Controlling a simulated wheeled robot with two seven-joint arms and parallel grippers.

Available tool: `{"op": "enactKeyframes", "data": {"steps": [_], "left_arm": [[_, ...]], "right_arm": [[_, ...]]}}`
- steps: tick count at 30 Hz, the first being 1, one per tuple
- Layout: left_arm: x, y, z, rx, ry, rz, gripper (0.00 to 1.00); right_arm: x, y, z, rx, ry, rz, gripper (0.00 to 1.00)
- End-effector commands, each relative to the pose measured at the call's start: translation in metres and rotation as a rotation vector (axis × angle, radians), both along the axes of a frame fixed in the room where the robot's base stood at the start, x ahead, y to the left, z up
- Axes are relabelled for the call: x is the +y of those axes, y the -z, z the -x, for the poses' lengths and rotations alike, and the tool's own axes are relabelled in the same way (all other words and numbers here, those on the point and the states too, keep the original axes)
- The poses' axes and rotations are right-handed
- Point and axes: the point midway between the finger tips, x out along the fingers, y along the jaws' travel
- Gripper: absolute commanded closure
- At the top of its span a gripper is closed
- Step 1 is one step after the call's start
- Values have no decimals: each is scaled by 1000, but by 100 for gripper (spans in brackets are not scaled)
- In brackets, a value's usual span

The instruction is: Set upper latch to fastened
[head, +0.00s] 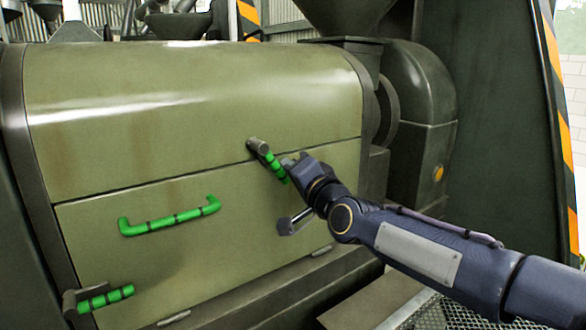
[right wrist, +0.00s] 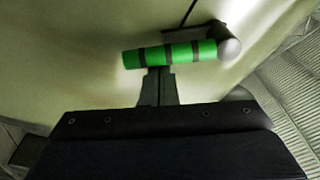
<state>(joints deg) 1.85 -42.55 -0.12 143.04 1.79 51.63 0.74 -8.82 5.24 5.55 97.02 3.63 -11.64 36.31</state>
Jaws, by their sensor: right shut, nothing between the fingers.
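The upper latch (head: 271,161) is a green, dark-banded grip on a grey pivot, at the seam between the olive cover's upper and lower panels. Its grip slants down to the right from the pivot in the head view. My right gripper (head: 287,166) is shut and empty, right at the grip's lower end. In the right wrist view the shut fingertips (right wrist: 159,72) reach the side of the green grip (right wrist: 168,54), with the rounded grey pivot (right wrist: 229,44) to the right. I cannot tell whether they touch it. My left gripper is not in view.
A green bar handle (head: 170,218) is on the lower panel (head: 245,215). A second green-gripped latch (head: 105,299) is at the lower left. A dark rounded housing (head: 415,100) stands to the right of the cover. Metal grating (head: 430,318) lies at the lower right.

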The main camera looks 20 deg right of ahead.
Motion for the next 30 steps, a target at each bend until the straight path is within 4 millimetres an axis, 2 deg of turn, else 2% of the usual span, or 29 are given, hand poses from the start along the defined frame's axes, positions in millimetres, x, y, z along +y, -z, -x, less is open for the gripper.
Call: {"op": "enactKeyframes", "data": {"steps": [15,30], "left_arm": [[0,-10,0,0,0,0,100],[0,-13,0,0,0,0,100]], "right_arm": [[22,16,8,146,-2,-398,100],[31,20,11,198,-1,-543,100]]}}
